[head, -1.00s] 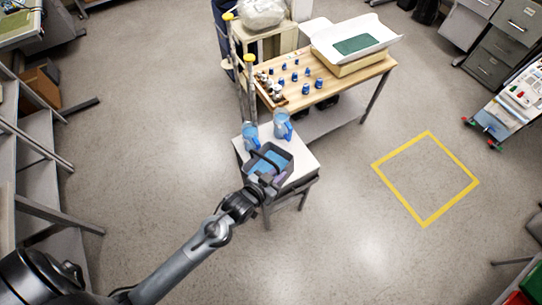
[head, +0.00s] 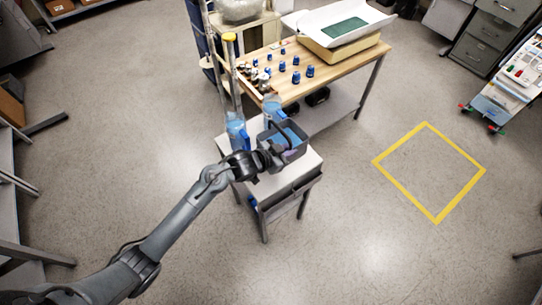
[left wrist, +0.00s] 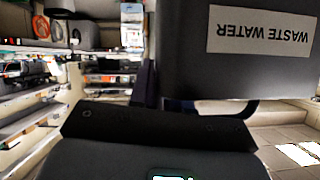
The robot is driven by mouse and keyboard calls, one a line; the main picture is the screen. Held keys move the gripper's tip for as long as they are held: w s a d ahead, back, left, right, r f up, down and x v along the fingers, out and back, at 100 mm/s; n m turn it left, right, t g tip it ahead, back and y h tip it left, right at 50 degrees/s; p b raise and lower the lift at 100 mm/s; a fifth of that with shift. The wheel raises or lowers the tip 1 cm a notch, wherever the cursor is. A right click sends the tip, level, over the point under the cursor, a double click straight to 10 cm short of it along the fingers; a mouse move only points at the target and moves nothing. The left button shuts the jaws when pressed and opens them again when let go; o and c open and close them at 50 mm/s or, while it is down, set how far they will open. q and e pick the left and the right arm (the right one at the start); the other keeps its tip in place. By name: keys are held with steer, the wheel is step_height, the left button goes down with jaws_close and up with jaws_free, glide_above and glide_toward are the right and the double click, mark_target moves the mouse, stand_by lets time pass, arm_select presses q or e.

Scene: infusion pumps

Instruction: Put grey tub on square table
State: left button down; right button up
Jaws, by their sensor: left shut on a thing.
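The grey tub (head: 297,153) shows in the head view with blue contents and a dark handle. My left gripper (head: 275,155) is shut on its near side. The tub overlaps the right rear part of a small white-topped table (head: 262,184) that looks roughly square; I cannot tell whether it touches the top. In the left wrist view the tub's dark wall (left wrist: 185,60) fills the upper right, with an upside-down "WASTE WATER" label. My right gripper is not in view.
Two blue pitchers (head: 237,132) (head: 272,108) stand on the small table, left of and behind the tub. A yellow floor square (head: 437,221) lies right on clear floor.

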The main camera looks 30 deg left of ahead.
arm_select(q)
step_height(320, 180, down, 6)
steer(key=shift+w+r+b, duration=0.1)
steer(key=shift+b, duration=0.4)
steer(key=shift+f+b, duration=0.35)
steer(key=shift+f, duration=1.55)
steer(key=c, duration=1.1)
jaws_free()
steer(key=shift+f, duration=0.2)
